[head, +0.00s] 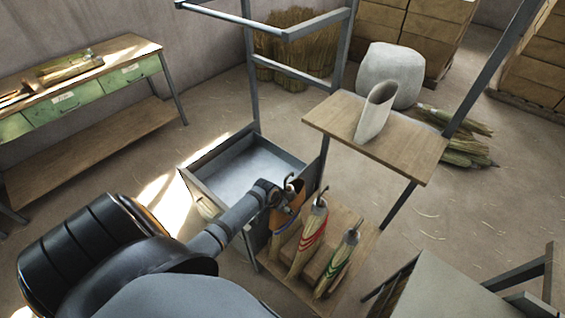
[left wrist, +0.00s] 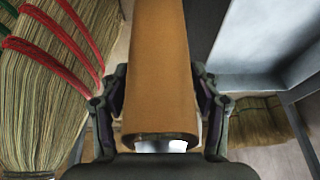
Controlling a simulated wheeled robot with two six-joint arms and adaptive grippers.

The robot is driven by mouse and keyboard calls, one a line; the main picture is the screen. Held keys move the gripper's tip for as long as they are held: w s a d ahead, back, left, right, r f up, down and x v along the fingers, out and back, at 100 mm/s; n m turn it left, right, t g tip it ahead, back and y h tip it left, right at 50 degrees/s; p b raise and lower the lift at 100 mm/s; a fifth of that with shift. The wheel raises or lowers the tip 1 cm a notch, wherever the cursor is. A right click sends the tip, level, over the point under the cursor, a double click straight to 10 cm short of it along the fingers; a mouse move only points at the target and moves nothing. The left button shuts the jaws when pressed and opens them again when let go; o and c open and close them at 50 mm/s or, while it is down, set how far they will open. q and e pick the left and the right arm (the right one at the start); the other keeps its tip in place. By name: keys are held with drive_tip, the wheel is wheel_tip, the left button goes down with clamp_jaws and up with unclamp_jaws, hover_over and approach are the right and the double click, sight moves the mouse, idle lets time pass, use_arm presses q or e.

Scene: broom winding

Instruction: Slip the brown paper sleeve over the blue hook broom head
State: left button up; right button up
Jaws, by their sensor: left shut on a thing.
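The brown paper sleeve (head: 290,203) is at the leftmost broom on the low rack, and a dark hook (head: 289,181) shows above it. Pale straw of that broom head (head: 284,236) shows below the sleeve; how far the sleeve encloses it, I cannot tell. No clear blue shows on the hook. My left gripper (head: 277,194) is shut on the sleeve near its upper end. In the left wrist view the sleeve (left wrist: 160,75) runs between both fingers, with its near rim open and something pale inside. My right gripper is not in view.
A red-banded broom (head: 311,237) and a green-banded broom (head: 342,260) stand to the right; the red-banded one is close beside the sleeve (left wrist: 45,90). A metal tray (head: 245,172) lies behind. A wooden shelf (head: 420,155) above carries a pale tube (head: 375,113).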

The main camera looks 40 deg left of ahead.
use_arm(q)
drive_tip(key=shift+f+b, duration=0.75)
drive_tip(key=shift+f, duration=0.5)
drive_tip(key=shift+f, duration=0.1)
drive_tip(key=shift+f+b, duration=1.8)
drive_tip(key=shift+f, duration=0.55)
wheel_tip(320, 180, up, 37)
drive_tip(key=p, duration=2.1)
drive_tip(key=shift+p, duration=0.35)
drive_tip(key=shift+f, duration=0.1)
